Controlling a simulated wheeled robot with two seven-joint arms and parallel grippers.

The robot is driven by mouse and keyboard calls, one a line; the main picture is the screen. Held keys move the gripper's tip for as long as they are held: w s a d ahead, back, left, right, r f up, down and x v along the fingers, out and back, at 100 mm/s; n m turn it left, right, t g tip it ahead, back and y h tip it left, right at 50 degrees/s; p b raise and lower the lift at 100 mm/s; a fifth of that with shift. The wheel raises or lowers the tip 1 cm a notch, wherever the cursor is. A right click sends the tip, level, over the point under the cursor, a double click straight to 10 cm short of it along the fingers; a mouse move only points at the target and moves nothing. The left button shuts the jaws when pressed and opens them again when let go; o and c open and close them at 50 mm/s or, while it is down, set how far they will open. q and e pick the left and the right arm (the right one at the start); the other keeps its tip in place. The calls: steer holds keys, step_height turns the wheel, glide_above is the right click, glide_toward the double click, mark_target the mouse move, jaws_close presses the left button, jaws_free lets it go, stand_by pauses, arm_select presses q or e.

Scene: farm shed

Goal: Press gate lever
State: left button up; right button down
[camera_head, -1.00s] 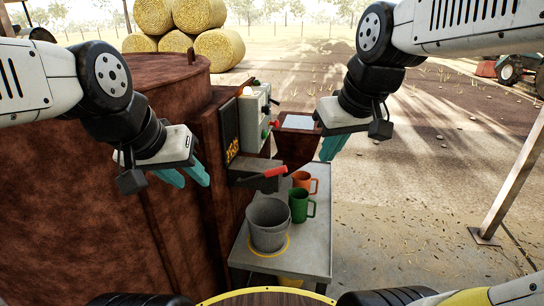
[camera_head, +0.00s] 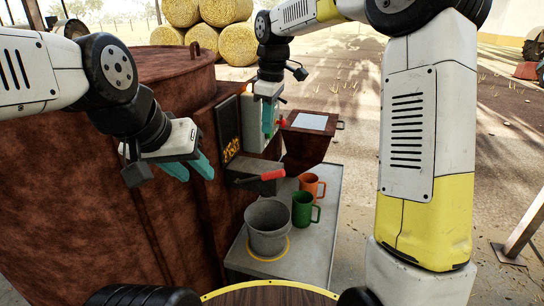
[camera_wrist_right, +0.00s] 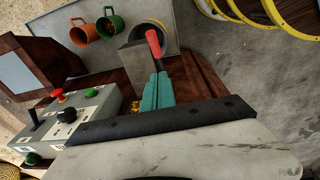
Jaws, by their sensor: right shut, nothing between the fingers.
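The lever has a red handle (camera_head: 271,175) and juts out from a grey metal block (camera_head: 240,169) on the side of the brown rusty hopper. In the right wrist view the red handle (camera_wrist_right: 153,43) shows just beyond my right fingertips. My right gripper (camera_head: 268,130) is shut and empty, fingers pointing down, in front of the grey control box and above and behind the lever in the head view; no contact is visible. My left gripper (camera_head: 192,170) hangs beside the hopper, left of the lever, its two teal fingers apart and empty.
A grey bucket (camera_head: 267,228), a green mug (camera_head: 303,209) and an orange mug (camera_head: 311,184) stand on the metal table (camera_head: 310,255) below the lever. The control box (camera_wrist_right: 82,117) has a red button and dark knobs. A brown bin (camera_head: 310,122) stands behind.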

stand_by(0.3)
glide_above(271, 173)
steer(key=f, duration=1.2)
steer(key=shift+a+f, duration=0.1)
steer(key=shift+a, duration=0.2)
steer(key=shift+d+f, duration=0.25)
steer(key=shift+f, duration=0.45)
steer(key=shift+d, duration=0.1)
